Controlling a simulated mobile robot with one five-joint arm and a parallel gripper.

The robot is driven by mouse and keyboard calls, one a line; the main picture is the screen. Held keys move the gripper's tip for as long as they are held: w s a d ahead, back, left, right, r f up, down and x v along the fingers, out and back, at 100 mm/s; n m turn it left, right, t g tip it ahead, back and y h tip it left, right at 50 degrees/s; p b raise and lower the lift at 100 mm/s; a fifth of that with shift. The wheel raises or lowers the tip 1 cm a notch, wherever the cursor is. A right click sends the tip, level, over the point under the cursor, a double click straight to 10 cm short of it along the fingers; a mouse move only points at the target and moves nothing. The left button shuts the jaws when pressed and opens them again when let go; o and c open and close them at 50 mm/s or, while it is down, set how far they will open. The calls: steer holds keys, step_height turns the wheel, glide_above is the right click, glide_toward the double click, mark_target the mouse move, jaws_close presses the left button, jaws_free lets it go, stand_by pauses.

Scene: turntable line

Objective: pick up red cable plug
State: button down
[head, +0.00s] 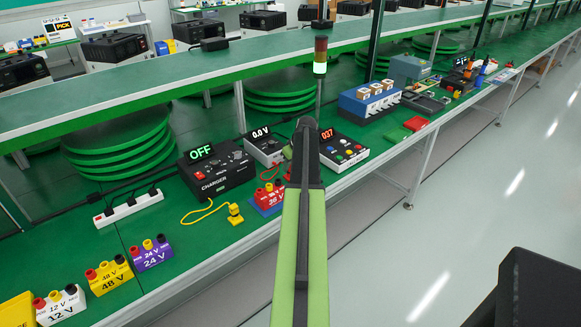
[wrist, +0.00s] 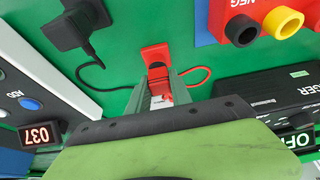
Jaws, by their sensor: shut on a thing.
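The red cable plug (wrist: 155,53) shows at the tip of my gripper (wrist: 158,76) in the wrist view. The jaws are shut on it, and a red glint also shows between the fingers. Its thin red cable (wrist: 207,78) curves off to the right. I cannot tell whether the plug touches the green bench top or is lifted off it. In the head view my arm covers the plug and the gripper; a bit of red cable (head: 268,172) shows left of the arm.
A red socket block (wrist: 240,28) stands close by at the upper right of the wrist view. A black plug (wrist: 80,25) is to the left. The charger (head: 216,170), a 0.0 V meter (head: 265,150) and a button box (head: 342,149) flank my arm. A yellow plug (head: 235,214) lies left.

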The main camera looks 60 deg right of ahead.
step_height(320, 180, up, 5)
steer(key=p, duration=0.4)
steer(key=shift+p, duration=0.35)
steer(key=s+d+r+p, duration=0.4)
steer(key=s+r+p, duration=0.1)
steer(key=s, duration=0.6)
steer(key=shift+d+r+p, duration=0.15)
steer(key=shift+r+p, duration=0.25)
